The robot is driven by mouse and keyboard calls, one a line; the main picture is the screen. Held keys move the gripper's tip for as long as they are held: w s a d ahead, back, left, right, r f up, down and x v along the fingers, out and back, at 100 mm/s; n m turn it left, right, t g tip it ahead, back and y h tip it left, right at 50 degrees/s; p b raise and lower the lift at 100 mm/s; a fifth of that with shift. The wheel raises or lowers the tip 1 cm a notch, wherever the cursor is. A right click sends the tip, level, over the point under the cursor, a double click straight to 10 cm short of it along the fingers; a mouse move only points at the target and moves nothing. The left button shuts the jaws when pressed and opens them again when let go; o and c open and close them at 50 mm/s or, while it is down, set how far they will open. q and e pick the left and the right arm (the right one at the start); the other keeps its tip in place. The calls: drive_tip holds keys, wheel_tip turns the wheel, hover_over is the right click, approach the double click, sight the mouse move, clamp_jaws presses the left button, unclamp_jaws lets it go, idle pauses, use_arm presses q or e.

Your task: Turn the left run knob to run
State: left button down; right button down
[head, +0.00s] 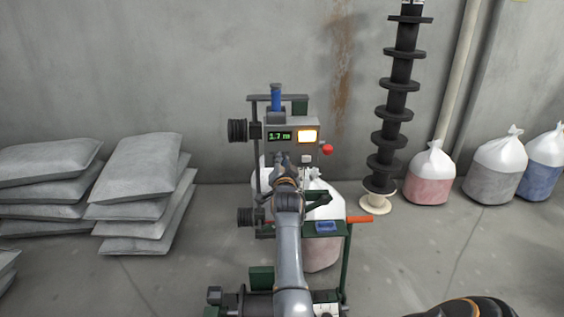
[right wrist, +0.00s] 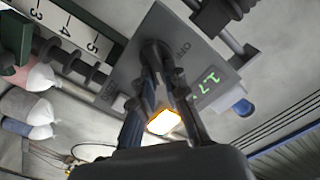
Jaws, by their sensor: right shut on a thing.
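The grey control box (head: 300,124) stands on the machine, with a green display (head: 280,136) reading 1.7 m and a lit yellow-white panel (head: 307,136). My right gripper (head: 281,158) is at the lower left of the box's front, and its hand hides the knob in the head view. In the right wrist view the fingers (right wrist: 157,74) are shut on a dark knob (right wrist: 152,48) on the grey panel (right wrist: 130,65). The knob's exact setting cannot be told. My left gripper is not in view.
A red button (head: 327,149) sits at the box's right side. An orange handle (head: 360,219) sticks out from the green frame. Grey sacks (head: 140,180) are stacked at left. A black spool column (head: 391,125) and tied bags (head: 430,175) stand at right.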

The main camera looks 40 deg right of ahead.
drive_tip(key=shift+f, duration=0.1)
drive_tip(key=c, duration=1.4)
unclamp_jaws()
drive_tip(key=shift+o, duration=0.2)
drive_tip(key=v, duration=0.7)
drive_tip(key=shift+s+a, duration=0.2)
